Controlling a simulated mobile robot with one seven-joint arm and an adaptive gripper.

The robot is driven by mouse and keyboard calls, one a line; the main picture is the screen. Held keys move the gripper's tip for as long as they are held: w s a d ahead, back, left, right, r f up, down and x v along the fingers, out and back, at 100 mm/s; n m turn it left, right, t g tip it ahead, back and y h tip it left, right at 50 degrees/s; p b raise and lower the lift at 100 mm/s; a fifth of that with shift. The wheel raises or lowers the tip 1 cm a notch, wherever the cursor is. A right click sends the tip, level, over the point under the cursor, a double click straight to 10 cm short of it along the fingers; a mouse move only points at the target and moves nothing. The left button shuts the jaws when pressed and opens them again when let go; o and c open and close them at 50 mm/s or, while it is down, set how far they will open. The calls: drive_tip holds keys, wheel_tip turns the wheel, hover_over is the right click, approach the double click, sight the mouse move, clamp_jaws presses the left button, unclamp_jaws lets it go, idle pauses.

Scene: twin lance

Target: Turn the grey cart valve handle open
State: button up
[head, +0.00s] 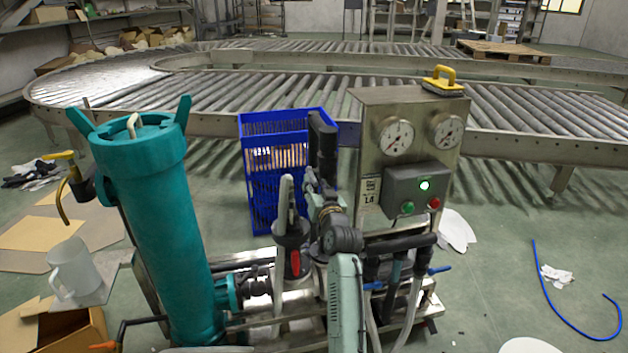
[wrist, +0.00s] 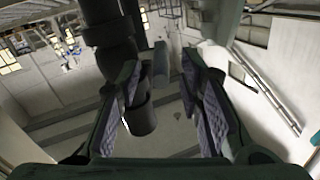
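The cart stands in the middle of the head view, with a teal filter cylinder (head: 158,210) on its left and a grey gauge panel (head: 400,110) on its right. Between them are dark pipes, a red lever (head: 295,262) and a pale grey upright piece (head: 286,200); I cannot tell which part is the grey valve handle. My arm rises in front of these parts and hides some of them. My gripper (wrist: 162,85) is open in the wrist view, its padded fingers apart. A black cylindrical part (wrist: 140,118) shows by the left finger; contact cannot be told.
A blue crate (head: 262,160) stands behind the cart, before a roller conveyor (head: 210,95). A yellow-handled tool (head: 443,80) lies on the panel. A white mug (head: 72,270), cardboard (head: 42,235) and a blue hose (head: 550,300) are on the floor. Floor at right is mostly open.

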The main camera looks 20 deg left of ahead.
drive_tip(key=shift+x, duration=1.2)
drive_tip(key=shift+c, duration=0.5)
clamp_jaws()
